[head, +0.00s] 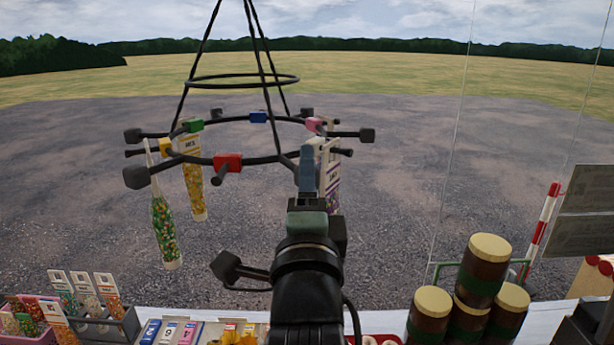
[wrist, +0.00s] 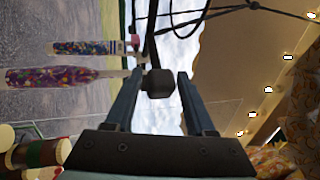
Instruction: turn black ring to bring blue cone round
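The black ring (head: 240,160) hangs from black rods, with several black knobs and coloured clips around it. A blue cone of sweets (wrist: 85,47) hangs near a pink clip in the wrist view, beside a purple cone (wrist: 50,77). My gripper (head: 308,165) is at the near right of the ring. In the wrist view, its open fingers stand either side of a black knob (wrist: 158,84), with little gap; I cannot tell whether they touch it.
A green cone (head: 164,232) and a yellow cone (head: 194,190) hang on the ring's left side. Stacked brown jars (head: 484,270) stand at the lower right. Trays of sweet packets (head: 85,310) stand at the lower left. A smaller black hoop (head: 240,84) is above the ring.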

